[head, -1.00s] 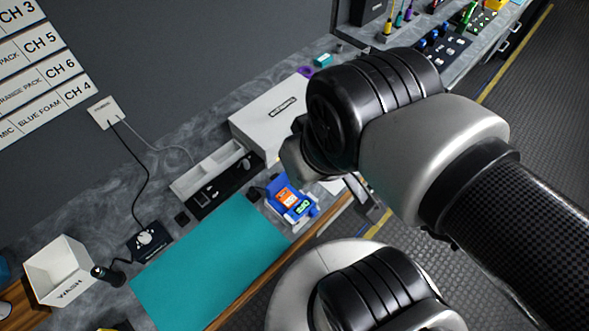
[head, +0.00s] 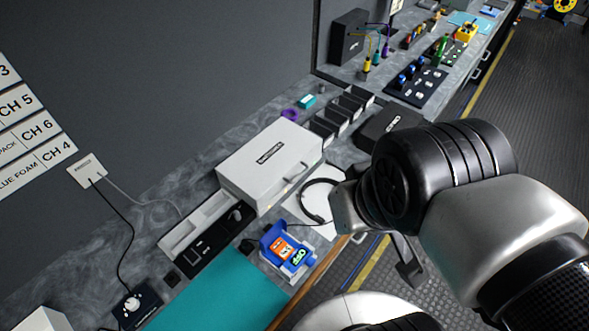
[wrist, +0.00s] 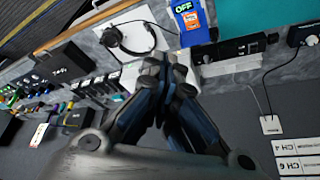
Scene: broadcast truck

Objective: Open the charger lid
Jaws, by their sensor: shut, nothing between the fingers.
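The charger appears to be the low black unit (head: 213,243) on the grey bench, with slots in its top. A long white hollow piece (head: 188,232) lies along its back edge; I cannot tell for sure whether this is its lid, raised. The unit also shows in the wrist view (wrist: 228,48), right of my gripper. My gripper (wrist: 157,62) is shut and empty. In the wrist view its fingertips overlap the white box and are apart from the charger. In the head view my arm hides most of the gripper.
A white box (head: 268,163) stands right of the charger. A blue device (head: 277,238) sits in front, beside a teal mat (head: 215,305). Headphones (head: 308,190) lie on a white sheet. A grey cable (head: 150,203) runs from the wall plate (head: 86,169) toward the charger.

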